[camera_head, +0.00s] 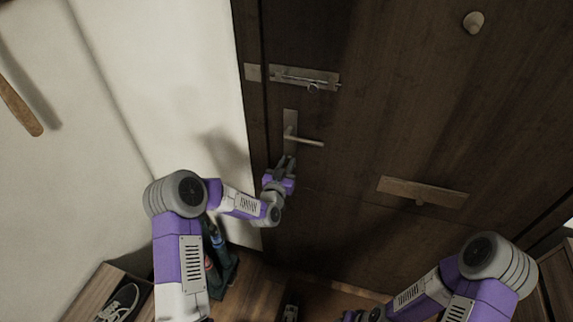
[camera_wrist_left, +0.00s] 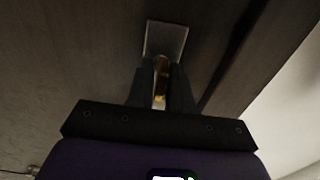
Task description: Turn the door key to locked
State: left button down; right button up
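The dark wooden door (camera_head: 400,120) fills the right of the head view. Its lever handle (camera_head: 308,141) sits on a metal plate (camera_head: 290,122). My left gripper (camera_head: 285,163) is at the lower end of this plate, below the lever. In the left wrist view the brass-coloured key (camera_wrist_left: 160,78) stands between the two dark fingers of my left gripper (camera_wrist_left: 161,85), which look closed on it. The metal plate (camera_wrist_left: 167,38) shows behind it. The keyhole is hidden. My right gripper (camera_head: 362,315) is low at the bottom edge, its fingers hardly visible.
A sliding bolt (camera_head: 308,79) is above the lever plate. A mail slot plate (camera_head: 422,193) is to the right and lower. A white wall (camera_head: 170,80) is left of the door. A shoe (camera_head: 122,303) lies on a wooden bench at bottom left.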

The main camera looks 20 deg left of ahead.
pick_arm(q)
jog(key=m+b, duration=0.2)
jog(key=shift+d+f+b, duration=0.1)
jog(key=shift+f+b, duration=0.05)
jog(key=shift+b, duration=0.25)
jog(key=m+b, duration=0.4)
jog(key=shift+m, duration=0.4)
jog(key=m+b, duration=0.3)
jog(key=shift+d+m, duration=0.1)
jog(key=shift+m, duration=0.2)
jog(key=m+b, duration=0.2)
jog(key=m, duration=0.1)
jog(key=shift+f+m, duration=0.1)
jog(key=shift+m, duration=0.2)
jog(key=shift+m+b, duration=0.65)
jog(key=shift+m, duration=1.25)
jog(key=c, duration=1.2)
grip_release()
